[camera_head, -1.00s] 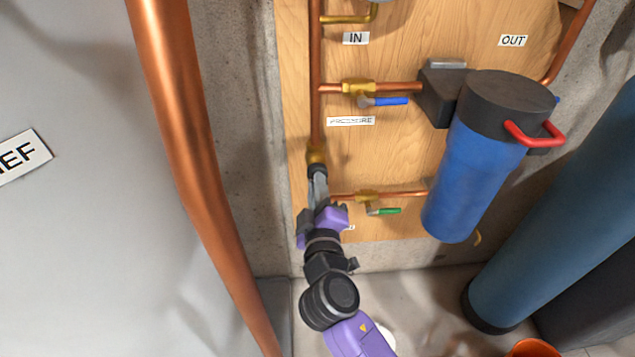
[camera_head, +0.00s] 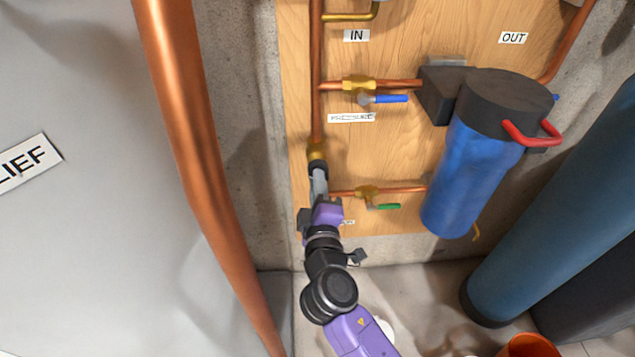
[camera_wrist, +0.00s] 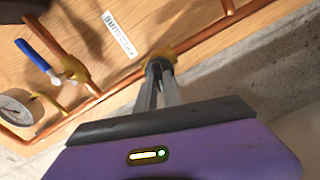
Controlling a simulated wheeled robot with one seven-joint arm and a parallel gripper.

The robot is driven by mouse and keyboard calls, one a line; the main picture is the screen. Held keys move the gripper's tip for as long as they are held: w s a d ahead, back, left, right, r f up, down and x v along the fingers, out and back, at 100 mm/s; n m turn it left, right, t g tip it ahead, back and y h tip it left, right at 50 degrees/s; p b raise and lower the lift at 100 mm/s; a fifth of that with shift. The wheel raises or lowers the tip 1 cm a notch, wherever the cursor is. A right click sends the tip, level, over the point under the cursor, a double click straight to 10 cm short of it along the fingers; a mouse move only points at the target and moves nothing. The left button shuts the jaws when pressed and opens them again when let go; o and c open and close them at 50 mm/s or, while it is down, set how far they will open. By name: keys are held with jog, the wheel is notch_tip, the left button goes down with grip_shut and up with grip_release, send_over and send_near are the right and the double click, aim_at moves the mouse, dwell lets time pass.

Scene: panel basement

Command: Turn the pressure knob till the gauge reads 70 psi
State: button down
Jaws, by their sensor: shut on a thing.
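The pressure knob (camera_head: 318,167) looks like a small dark cap under a brass regulator body (camera_head: 317,150) on the vertical copper pipe, below the "PRESSURE" label (camera_head: 351,118). My gripper (camera_head: 319,176) reaches up from below and is shut on the knob. In the wrist view, my gripper's fingers (camera_wrist: 160,75) meet the brass body (camera_wrist: 160,57) and hide most of the knob. The gauge (camera_wrist: 15,106) is cut by the left edge of the wrist view. Its face is too small and oblique to read.
A blue-handled valve (camera_head: 384,99) sits above right of my gripper, and a green-handled valve (camera_head: 384,206) is close on its right. A blue filter housing (camera_head: 470,170) stands further right. A thick copper pipe (camera_head: 185,130) runs down on the left.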

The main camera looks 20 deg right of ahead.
jog(key=c, duration=1.5)
grip_release()
jog(key=v, duration=0.8)
jog(key=shift+w, duration=0.1)
